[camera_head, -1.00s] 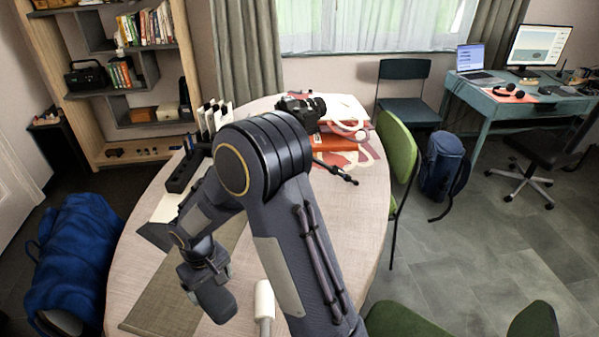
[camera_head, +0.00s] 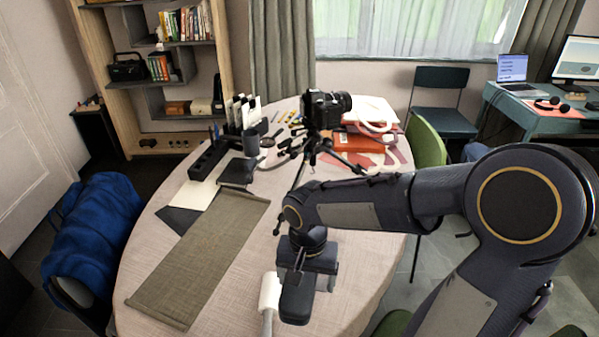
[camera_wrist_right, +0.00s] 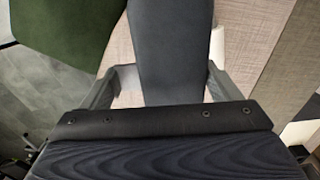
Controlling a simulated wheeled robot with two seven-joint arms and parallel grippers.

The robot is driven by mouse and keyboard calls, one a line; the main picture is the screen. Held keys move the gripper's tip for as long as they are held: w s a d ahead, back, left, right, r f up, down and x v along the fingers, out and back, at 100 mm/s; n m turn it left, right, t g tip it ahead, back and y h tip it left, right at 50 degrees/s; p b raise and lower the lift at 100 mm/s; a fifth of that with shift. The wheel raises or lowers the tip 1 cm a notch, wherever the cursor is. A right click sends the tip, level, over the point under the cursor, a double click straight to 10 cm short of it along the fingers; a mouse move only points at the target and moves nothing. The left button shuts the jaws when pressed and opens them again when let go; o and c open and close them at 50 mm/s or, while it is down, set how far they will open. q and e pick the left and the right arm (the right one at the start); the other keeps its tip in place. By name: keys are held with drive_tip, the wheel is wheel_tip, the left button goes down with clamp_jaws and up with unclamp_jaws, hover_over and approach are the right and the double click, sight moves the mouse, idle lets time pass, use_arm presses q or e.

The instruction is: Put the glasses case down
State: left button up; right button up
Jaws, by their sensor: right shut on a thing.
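The glasses case (camera_head: 297,303) is dark grey with rounded ends. My right gripper (camera_head: 305,268) is shut on it above the near part of the round table (camera_head: 225,310). In the right wrist view, the case (camera_wrist_right: 172,45) sits between the two fingers (camera_wrist_right: 165,85) and stretches away from the palm. I cannot tell whether its lower end touches the tabletop. My left gripper is not in view.
A white roller-like thing (camera_head: 269,290) lies just left of the case. A long olive runner (camera_head: 200,262) covers the table's left part. A camera on a tripod (camera_head: 322,108) stands behind my gripper. A green chair (camera_head: 425,148) stands at the right edge.

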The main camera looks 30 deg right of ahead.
drive_tip(key=shift+s+d+r+m+b, duration=0.1)
drive_tip(key=shift+s+d+m+b, duration=0.1)
drive_tip(key=shift+s+m, duration=0.3)
drive_tip(key=shift+s+d+m+b, duration=0.15)
drive_tip(key=shift+s+m, duration=0.15)
drive_tip(key=shift+s, duration=0.25)
drive_tip(key=shift+s+d, duration=0.1)
drive_tip(key=shift+s, duration=0.1)
drive_tip(key=shift+w+d, duration=0.1)
drive_tip(key=shift+d, duration=0.2)
drive_tip(key=w+d+f, duration=0.2)
drive_tip(key=d, duration=0.1)
drive_tip(key=w+d+f, duration=0.5)
drive_tip(key=d+f, duration=0.1)
drive_tip(key=shift+w+d+f+b, duration=0.2)
drive_tip(key=shift+w+b, duration=0.1)
drive_tip(key=shift+b, duration=0.05)
drive_tip(key=shift+w+d+f, duration=0.2)
drive_tip(key=shift+d+f, duration=0.1)
drive_tip(key=shift+f, duration=0.15)
drive_tip(key=f, duration=0.3)
drive_tip(key=shift+w+d+f, duration=0.15)
drive_tip(key=shift+w+f, duration=0.05)
drive_tip(key=shift+f, duration=0.1)
